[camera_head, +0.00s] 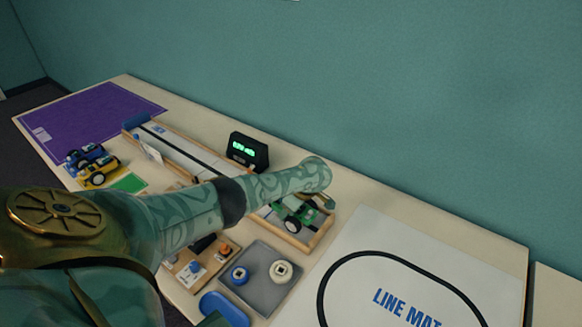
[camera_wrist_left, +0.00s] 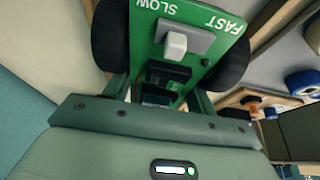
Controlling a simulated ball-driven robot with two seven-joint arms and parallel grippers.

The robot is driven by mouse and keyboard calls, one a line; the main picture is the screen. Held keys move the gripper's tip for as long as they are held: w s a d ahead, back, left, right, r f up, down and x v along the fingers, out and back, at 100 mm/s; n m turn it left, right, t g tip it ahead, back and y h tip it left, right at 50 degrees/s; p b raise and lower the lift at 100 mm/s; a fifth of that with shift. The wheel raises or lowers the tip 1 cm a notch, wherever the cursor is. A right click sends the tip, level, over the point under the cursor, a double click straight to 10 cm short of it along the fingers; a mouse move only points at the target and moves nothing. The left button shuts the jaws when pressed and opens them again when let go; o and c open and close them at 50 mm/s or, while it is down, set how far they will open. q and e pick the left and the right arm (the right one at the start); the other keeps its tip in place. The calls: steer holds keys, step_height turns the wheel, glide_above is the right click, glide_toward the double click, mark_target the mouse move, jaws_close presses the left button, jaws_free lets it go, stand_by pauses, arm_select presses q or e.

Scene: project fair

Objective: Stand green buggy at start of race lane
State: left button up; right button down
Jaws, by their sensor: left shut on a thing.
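The green buggy (camera_head: 296,209), with dark wheels, is at the right end of the wood-framed race lane (camera_head: 182,148) in the head view. My left arm reaches across the lane, and my left gripper (camera_head: 322,200) is shut on the buggy. In the left wrist view the green buggy (camera_wrist_left: 180,38) fills the top, with SLOW and FAST lettering, a white slider knob and black wheels. Its far end is cut off. I cannot tell whether its wheels touch the lane floor. My arm hides the lane's middle. My right gripper is not in view.
A black timer (camera_head: 248,150) with green digits stands behind the lane. A blue buggy (camera_head: 90,155) and a yellow buggy (camera_head: 99,175) stand at the left near a purple mat (camera_head: 95,118). A grey tray (camera_head: 261,291) with wheels lies in front. The line mat (camera_head: 385,250) covers the right.

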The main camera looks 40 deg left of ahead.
arm_select(q)
steer(key=o, duration=0.9)
steer(key=p+v, duration=1.1)
steer(key=v, duration=0.5)
steer(key=shift+r, duration=0.2)
